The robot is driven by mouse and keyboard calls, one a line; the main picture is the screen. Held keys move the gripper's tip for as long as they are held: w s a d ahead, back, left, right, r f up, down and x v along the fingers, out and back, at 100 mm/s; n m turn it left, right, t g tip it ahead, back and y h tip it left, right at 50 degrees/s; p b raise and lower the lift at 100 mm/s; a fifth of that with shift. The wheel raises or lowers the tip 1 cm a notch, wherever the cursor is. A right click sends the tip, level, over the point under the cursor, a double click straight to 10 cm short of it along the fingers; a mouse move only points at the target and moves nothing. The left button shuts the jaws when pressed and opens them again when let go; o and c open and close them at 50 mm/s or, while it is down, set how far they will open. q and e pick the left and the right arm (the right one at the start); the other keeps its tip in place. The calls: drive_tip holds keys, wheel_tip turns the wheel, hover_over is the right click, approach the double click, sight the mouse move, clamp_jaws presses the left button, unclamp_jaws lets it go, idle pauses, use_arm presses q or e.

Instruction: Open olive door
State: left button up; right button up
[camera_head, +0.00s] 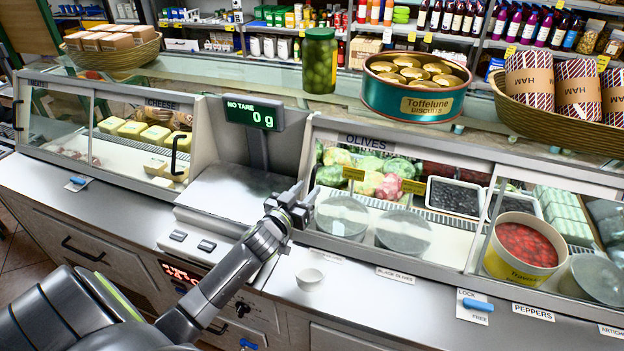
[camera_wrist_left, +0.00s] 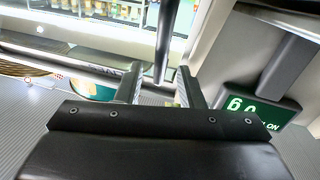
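The olive door (camera_head: 440,240) is a sliding glass front below the "OLIVES" label (camera_head: 366,142) in the head view. Tubs and olives show behind it, and it looks shut. My left gripper (camera_head: 296,203) is at the left edge of this door, beside the scale. In the left wrist view its two fingers (camera_wrist_left: 158,88) are spread apart. A dark upright bar, which looks like the door handle (camera_wrist_left: 163,45), stands in the gap between them. I cannot tell whether either finger touches it. The gripper hides most of the handle in the head view. My right gripper is not in view.
The scale display (camera_head: 254,113) stands left of my gripper, close to it. A pickle jar (camera_head: 319,60), a biscuit tin (camera_head: 415,88) and a ham basket (camera_head: 560,110) stand on top. The cheese door (camera_head: 110,130) is at left.

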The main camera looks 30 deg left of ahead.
sight(311, 186)
use_arm(q)
drive_tip(key=shift+w+a, duration=0.1)
drive_tip(key=shift+w, duration=1.65)
clamp_jaws()
